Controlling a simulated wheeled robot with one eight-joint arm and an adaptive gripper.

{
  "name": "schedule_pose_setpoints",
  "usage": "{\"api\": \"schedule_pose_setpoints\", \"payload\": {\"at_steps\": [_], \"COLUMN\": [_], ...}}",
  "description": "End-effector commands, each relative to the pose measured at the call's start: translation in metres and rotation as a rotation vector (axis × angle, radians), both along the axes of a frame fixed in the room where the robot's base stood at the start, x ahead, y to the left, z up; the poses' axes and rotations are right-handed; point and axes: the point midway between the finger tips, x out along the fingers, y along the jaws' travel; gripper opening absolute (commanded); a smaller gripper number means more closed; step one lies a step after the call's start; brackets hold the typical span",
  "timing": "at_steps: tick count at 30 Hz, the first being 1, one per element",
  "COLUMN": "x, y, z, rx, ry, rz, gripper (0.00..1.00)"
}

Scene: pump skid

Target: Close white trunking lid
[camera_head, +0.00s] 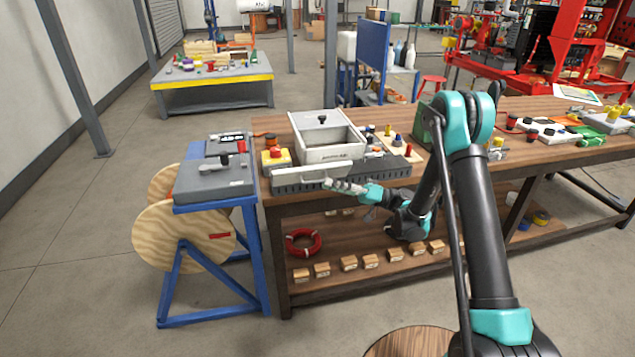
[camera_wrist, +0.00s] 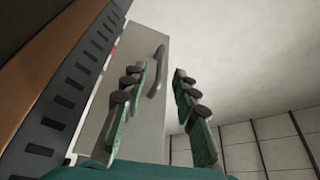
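A pale, whitish panel (camera_head: 310,172), seemingly the trunking lid, stands along the left part of the dark slotted trunking (camera_head: 390,169) at the bench's front edge. It looks raised rather than flat. In the wrist view the panel (camera_wrist: 135,60) looks grey, with a dark curved handle (camera_wrist: 157,72), beside the slotted trunking wall (camera_wrist: 55,110). My gripper (camera_head: 335,184) is just in front of the panel's right end. In the wrist view my gripper (camera_wrist: 160,75) is open, its fingers apart, with the handle seen between them. I cannot tell whether either finger touches the panel.
A white open-topped box (camera_head: 330,152) stands right behind the panel. A yellow box with a red button (camera_head: 275,154) is at its left. Small knobs and parts stand to the right. A blue-legged stand (camera_head: 208,205) adjoins the bench's left end.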

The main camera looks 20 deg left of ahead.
Motion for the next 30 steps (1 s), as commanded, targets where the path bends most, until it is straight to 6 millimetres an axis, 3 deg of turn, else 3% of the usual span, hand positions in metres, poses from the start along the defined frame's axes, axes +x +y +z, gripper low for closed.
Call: {"api": "schedule_pose_setpoints", "payload": {"at_steps": [3,9,21,28,30], "x": [-0.006,-0.011,-0.013,-0.013,-0.013], "y": [0.021,0.041,0.048,0.048,0.048], "z": [0.006,0.012,0.014,0.014,0.014], "rx": [0.000,0.000,0.000,0.000,0.000], "ry": [0.000,0.001,0.000,0.000,0.000], "rz": [0.003,0.002,0.000,0.000,0.000], "gripper": [0.29,0.29,0.29,0.02,0.00]}}
